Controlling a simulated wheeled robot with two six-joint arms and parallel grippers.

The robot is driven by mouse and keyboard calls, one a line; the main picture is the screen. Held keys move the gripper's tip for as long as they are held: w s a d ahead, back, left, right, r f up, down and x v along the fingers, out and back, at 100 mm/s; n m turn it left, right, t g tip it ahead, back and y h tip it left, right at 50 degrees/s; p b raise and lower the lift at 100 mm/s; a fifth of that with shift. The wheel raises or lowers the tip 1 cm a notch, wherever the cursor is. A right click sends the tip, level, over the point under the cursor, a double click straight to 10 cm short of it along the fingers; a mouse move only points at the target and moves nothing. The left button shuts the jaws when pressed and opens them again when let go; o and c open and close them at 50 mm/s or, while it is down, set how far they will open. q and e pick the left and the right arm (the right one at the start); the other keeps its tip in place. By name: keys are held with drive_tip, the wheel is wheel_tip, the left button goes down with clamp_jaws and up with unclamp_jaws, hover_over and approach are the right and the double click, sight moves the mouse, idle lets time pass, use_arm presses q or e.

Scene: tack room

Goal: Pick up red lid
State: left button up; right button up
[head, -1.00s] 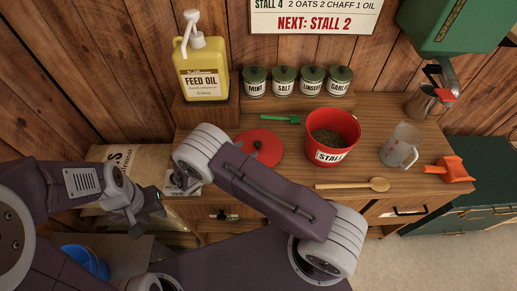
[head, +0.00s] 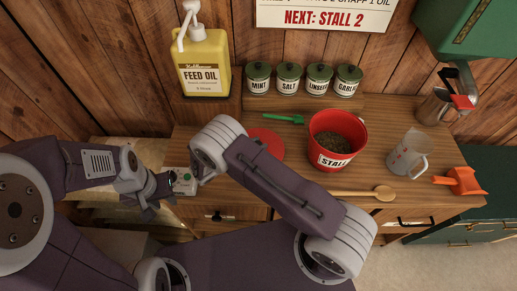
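The red lid (head: 267,143) lies flat on the wooden counter, left of the red bucket (head: 337,144) marked STALL. My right arm crosses in front and hides the lid's lower left part. My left gripper (head: 162,190) is at the counter's front left edge, well left of the lid. Its fingers are small and dark, and I cannot tell how far apart they are. My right gripper (head: 198,174) is mostly hidden behind its own wrist, left of the lid, so its opening cannot be seen. Neither gripper is seen touching the lid.
A small pale box (head: 183,183) is beside my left gripper. The feed oil jug (head: 205,65) and several green-lidded jars (head: 289,80) stand behind.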

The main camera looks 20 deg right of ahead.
sight(258, 143)
clamp_jaws()
drive_tip(key=shift+w+d+f, duration=0.15)
drive_tip(key=shift+w+d, duration=0.1)
wheel_tip(258, 143, up, 10)
drive_tip(key=shift+s+r, duration=0.1)
drive_tip(key=shift+a, duration=0.1)
